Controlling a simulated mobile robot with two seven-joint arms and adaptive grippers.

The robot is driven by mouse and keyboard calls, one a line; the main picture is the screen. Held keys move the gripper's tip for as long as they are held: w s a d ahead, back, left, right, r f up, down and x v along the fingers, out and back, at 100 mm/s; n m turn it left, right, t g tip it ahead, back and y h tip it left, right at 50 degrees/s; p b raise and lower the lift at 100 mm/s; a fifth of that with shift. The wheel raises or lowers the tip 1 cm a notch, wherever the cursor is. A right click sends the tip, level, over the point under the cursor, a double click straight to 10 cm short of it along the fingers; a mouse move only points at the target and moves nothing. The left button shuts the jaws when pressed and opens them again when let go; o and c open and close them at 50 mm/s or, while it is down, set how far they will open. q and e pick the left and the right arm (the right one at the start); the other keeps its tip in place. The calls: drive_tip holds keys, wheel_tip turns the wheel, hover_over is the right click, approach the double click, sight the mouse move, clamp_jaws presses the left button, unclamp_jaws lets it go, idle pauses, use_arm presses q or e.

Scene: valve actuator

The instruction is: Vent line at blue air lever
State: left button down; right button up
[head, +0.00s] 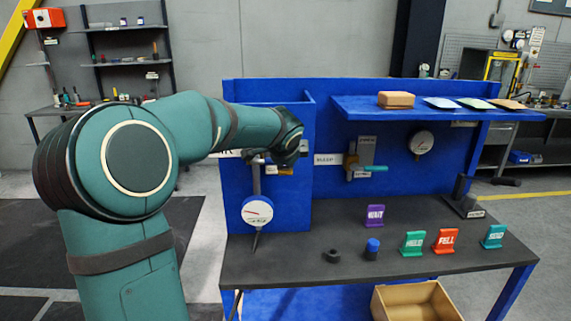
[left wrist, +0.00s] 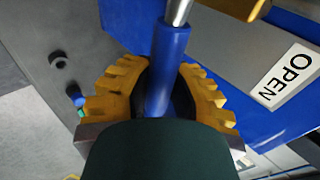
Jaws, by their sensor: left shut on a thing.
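The blue air lever (left wrist: 168,60) shows in the left wrist view as a blue cylindrical grip on a shiny metal rod (left wrist: 179,11). My left gripper (left wrist: 160,95) is shut on it, with a yellow toothed finger on each side. In the head view my left gripper (head: 287,147) is at the left part of the blue panel and hides the lever. A brass-coloured part (head: 282,171) shows just below it. A dial gauge (head: 257,211) stands below on a pipe. A white OPEN label (left wrist: 287,76) is beside the lever in the wrist view. My right gripper is not in view.
Another valve with a teal handle (head: 375,168) is on the panel to the right. Colored word signs, including a purple WAIT sign (head: 375,215), stand on the dark bench (head: 300,237). A black-handled lever (head: 465,195) is at the bench's right. An open box (head: 415,300) is in front, below.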

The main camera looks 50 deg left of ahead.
use_arm(q)
drive_tip(key=shift+d+f, duration=0.1)
drive_tip(key=c, duration=1.2)
unclamp_jaws()
drive_tip(key=o, duration=0.4)
drive_tip(key=shift+s+d+r, duration=0.15)
drive_tip(key=shift+r, duration=0.05)
drive_tip(key=shift+c, duration=0.2)
drive_tip(key=v, duration=1.1)
drive_tip(key=shift+s+r, duration=0.25)
drive_tip(key=shift+r, duration=0.1)
drive_tip(key=shift+d, duration=0.1)
